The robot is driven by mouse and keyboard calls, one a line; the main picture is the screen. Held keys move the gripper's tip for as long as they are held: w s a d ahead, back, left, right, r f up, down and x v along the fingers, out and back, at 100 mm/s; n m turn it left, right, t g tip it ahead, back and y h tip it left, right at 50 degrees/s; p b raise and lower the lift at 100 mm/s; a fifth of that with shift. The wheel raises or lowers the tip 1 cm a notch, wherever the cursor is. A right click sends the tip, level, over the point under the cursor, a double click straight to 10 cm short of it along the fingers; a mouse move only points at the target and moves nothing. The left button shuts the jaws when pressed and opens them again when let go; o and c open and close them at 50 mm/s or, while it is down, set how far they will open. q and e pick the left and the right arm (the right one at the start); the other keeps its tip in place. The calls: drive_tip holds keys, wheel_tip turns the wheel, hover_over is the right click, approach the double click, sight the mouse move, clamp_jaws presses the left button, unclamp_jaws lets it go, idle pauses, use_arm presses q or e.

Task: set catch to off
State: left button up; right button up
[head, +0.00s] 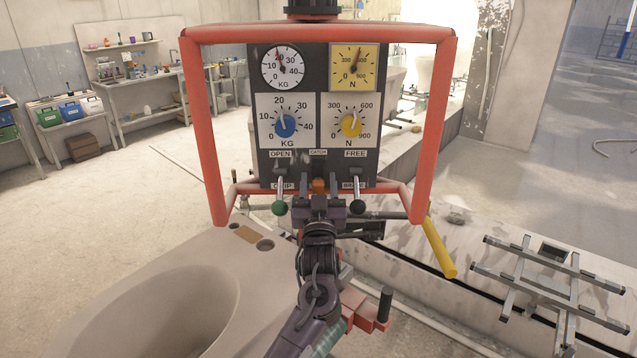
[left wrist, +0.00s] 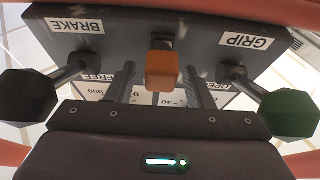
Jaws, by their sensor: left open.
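The catch is an orange block-shaped lever (head: 319,186) at the bottom middle of the dark control panel (head: 311,168), under a small CATCH label. It also shows in the left wrist view (left wrist: 161,72), where the panel appears upside down. My left gripper (head: 320,204) is just below the catch, pointing up at the panel. Its two fingers are apart, and in the left wrist view the catch appears between them. I cannot tell whether they touch it. The catch's off marking is not readable. My right gripper is not in view.
The green-knobbed GRIP lever (head: 280,207) and black-knobbed BRAKE lever (head: 357,206) flank my left gripper closely. A red tubular frame (head: 205,130) surrounds the panel. A yellow handle (head: 440,249) sticks out at right. A large pale basin (head: 150,310) lies below left.

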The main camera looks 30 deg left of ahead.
use_arm(q)
drive_tip(key=shift+c, duration=0.5)
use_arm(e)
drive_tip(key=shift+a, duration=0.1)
